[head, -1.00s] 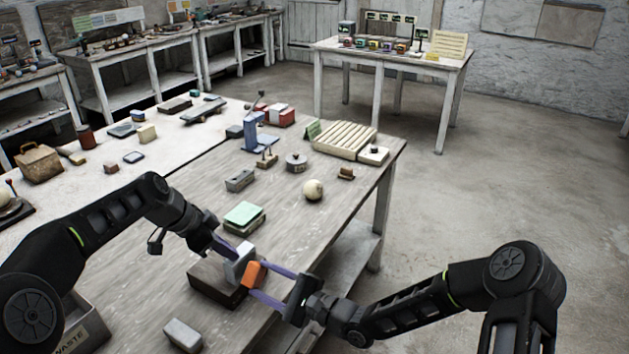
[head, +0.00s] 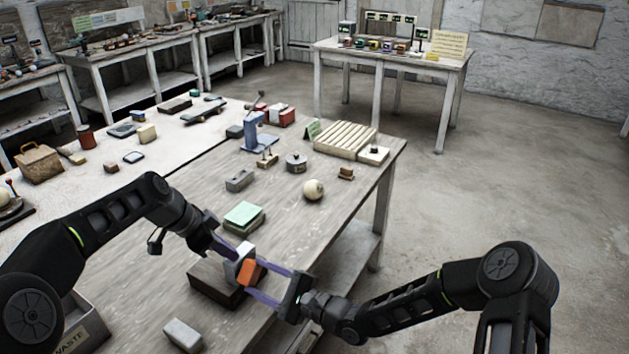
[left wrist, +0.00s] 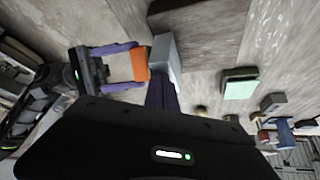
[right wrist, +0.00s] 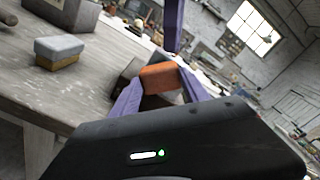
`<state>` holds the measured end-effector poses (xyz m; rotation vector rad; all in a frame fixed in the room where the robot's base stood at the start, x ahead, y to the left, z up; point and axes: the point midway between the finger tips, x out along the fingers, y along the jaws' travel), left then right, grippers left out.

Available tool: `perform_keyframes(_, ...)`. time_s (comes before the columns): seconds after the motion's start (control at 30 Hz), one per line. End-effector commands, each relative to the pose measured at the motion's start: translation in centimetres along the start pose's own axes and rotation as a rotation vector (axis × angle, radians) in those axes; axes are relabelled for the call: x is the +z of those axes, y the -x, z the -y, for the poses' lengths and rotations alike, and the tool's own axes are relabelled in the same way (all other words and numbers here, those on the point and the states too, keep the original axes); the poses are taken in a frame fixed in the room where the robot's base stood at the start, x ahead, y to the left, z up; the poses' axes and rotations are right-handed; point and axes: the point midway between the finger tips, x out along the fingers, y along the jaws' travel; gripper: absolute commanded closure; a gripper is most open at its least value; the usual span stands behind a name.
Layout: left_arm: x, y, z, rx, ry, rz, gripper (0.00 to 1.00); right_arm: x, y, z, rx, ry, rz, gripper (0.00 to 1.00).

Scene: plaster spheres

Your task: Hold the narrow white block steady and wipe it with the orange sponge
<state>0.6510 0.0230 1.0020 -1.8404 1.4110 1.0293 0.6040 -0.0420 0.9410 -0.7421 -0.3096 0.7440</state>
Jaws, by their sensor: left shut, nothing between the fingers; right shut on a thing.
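The narrow white block (head: 234,270) stands on a dark brown base (head: 207,277) near the table's front edge. It also shows as a pale block in the left wrist view (left wrist: 165,52). My left gripper (head: 237,252) is shut and empty, its purple fingertips close against the block; contact is unclear. My right gripper (head: 266,285) is shut on the orange sponge (head: 252,273), holding it at the block's right side, touching or nearly so. The sponge also shows between the purple fingers in the right wrist view (right wrist: 160,77).
A pale green-topped block (head: 244,214) and a grey block (head: 239,180) lie behind. A cream sphere (head: 313,189) rests farther right. A grey-topped yellow block (head: 183,335) lies in front, beside a bin marked WASTE (head: 93,335). The table's right side has bare room.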

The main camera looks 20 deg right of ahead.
Motion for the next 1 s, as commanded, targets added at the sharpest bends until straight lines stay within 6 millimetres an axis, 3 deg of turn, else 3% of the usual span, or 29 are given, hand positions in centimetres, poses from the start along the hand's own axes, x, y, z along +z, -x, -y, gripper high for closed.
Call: perform_keyframes(1.0, 0.4, -0.4, -0.2, 0.009, 0.002, 0.007, 1.00, -0.1, -0.6, -1.5, 0.006, -0.002, -0.001, 0.84)
